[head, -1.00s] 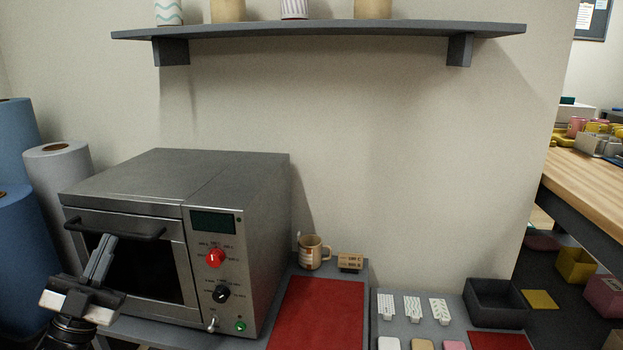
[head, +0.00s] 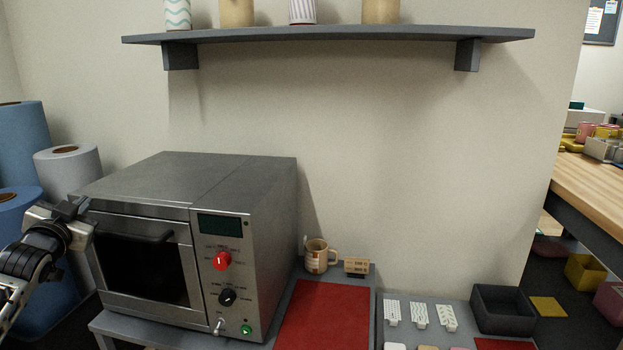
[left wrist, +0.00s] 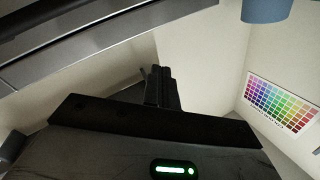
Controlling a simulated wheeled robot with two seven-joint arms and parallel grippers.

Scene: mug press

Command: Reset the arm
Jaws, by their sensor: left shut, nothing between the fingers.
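My left gripper (head: 77,207) is at the left edge of the head view, beside the front left corner of the grey metal oven (head: 205,240). Its fingers are shut and hold nothing. In the left wrist view the closed fingers (left wrist: 162,88) show dark against a pale wall. The oven door (head: 142,268) is closed, with a dark window and a bar handle (head: 137,239). My right gripper does not show.
Blue and grey rolls (head: 70,165) stand behind my left arm. A mug (head: 319,256) and a small wooden block (head: 356,266) stand right of the oven, behind a red mat (head: 325,315). A shelf (head: 330,34) hangs above. A colour chart (left wrist: 280,104) is on the wall.

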